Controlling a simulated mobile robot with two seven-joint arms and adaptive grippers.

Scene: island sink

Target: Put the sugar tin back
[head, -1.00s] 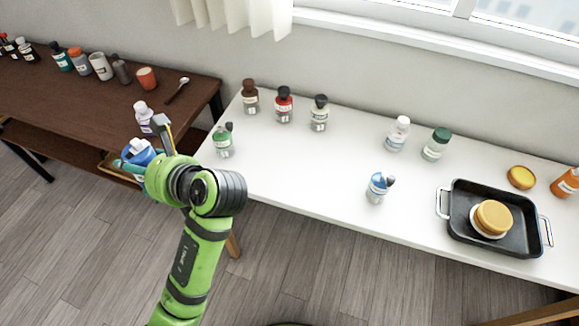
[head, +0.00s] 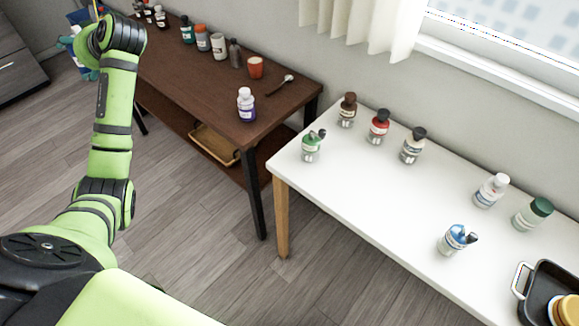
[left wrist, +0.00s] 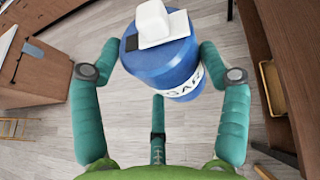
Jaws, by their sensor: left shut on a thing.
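The sugar tin (left wrist: 165,68) is a blue cylinder with a white label, only partly readable, and a white knob-like piece on top. My left gripper (left wrist: 160,52) is shut around it, with teal fingers on both sides. The tin is held up over the wooden floor in the left wrist view. In the head view the left gripper (head: 78,45) is at the upper left, beyond the brown table's left side, and the tin is mostly hidden there. My right gripper is in neither view.
The brown table (head: 180,75) holds several bottles, a red cup (head: 255,67), a spoon (head: 281,85) and a purple-labelled bottle (head: 246,105). A wooden tray (head: 214,145) sits on its lower shelf. The white table (head: 350,190) holds several bottles and a black pan (head: 550,292). Floor in front is clear.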

